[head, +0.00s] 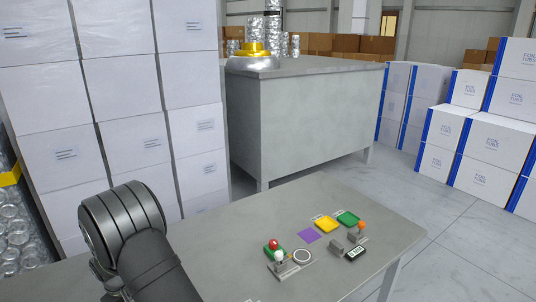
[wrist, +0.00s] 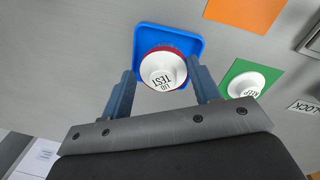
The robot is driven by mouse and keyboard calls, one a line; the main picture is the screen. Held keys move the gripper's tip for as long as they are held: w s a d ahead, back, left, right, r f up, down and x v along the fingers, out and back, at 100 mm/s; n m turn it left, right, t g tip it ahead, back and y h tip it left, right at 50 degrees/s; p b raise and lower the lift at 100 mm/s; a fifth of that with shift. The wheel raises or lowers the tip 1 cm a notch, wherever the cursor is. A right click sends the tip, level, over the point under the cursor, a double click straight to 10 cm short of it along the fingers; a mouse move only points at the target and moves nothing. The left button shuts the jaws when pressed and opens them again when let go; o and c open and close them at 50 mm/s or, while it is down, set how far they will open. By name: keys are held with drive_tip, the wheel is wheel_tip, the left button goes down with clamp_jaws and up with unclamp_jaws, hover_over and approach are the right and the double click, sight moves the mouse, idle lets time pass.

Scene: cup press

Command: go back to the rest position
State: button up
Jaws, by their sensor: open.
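In the wrist view my gripper (wrist: 160,68) is open, its two blue-grey fingers on either side of a round white lid (wrist: 163,70) marked "LID TEST". The lid sits over a red rim on a blue square tray (wrist: 198,20). I cannot tell whether the fingers touch it. In the head view my dark arm rises at the lower left; its fingers do not show there.
A white round piece marked "KEEP" (wrist: 246,83) sits on a green square, beside an orange square (wrist: 245,10). White boxes (head: 130,90) stack behind.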

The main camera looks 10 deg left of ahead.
drive_tip(key=shift+r, duration=1)
drive_tip(key=shift+f, duration=0.15)
